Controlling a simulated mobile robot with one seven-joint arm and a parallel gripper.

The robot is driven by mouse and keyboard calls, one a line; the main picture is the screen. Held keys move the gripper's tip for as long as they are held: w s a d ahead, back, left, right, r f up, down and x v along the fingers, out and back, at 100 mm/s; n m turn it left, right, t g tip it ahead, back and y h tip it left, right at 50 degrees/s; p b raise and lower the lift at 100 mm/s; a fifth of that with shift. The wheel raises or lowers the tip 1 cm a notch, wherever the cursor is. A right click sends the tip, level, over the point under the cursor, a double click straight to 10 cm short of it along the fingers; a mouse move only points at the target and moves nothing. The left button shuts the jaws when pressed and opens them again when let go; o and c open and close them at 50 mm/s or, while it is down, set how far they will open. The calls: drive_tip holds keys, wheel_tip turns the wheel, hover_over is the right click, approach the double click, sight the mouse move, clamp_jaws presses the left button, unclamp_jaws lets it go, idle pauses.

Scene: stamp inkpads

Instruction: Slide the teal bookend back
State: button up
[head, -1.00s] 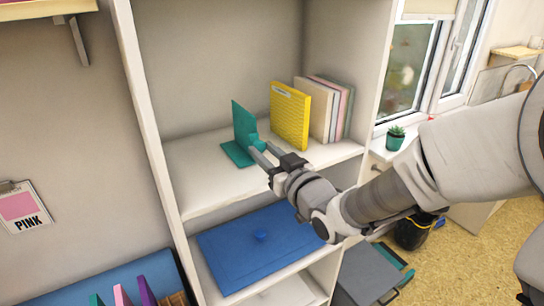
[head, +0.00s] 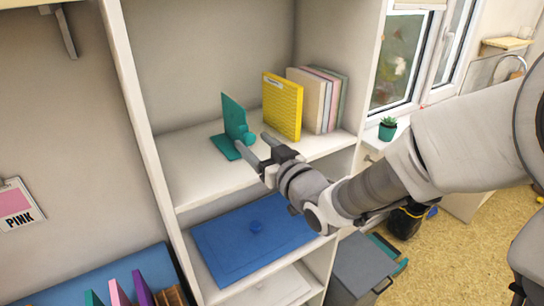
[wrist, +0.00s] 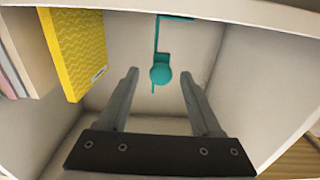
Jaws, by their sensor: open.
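The teal bookend (head: 233,116) stands upright on the white shelf (head: 195,185), its flat foot to the left. A round teal knob (head: 246,133) is at its front edge. The bookend also shows edge-on in the wrist view (wrist: 157,35), with the knob (wrist: 161,73) facing the camera. My gripper (head: 252,140) is open in front of it. In the wrist view its fingertips (wrist: 160,72) lie on either side of the knob, apart from it; I cannot tell whether they reach past it. A gap separates the bookend from the yellow book (head: 283,104).
Several pale books (head: 318,98) stand right of the yellow one against the cabinet's side wall. A blue lidded box (head: 255,240) is on the shelf below. The shelf left of the bookend is bare. A potted plant (head: 388,128) stands by the window.

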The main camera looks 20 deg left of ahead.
drive_tip(key=b+v, duration=1.1)
drive_tip(key=v, duration=0.6)
drive_tip(key=shift+b, duration=0.4)
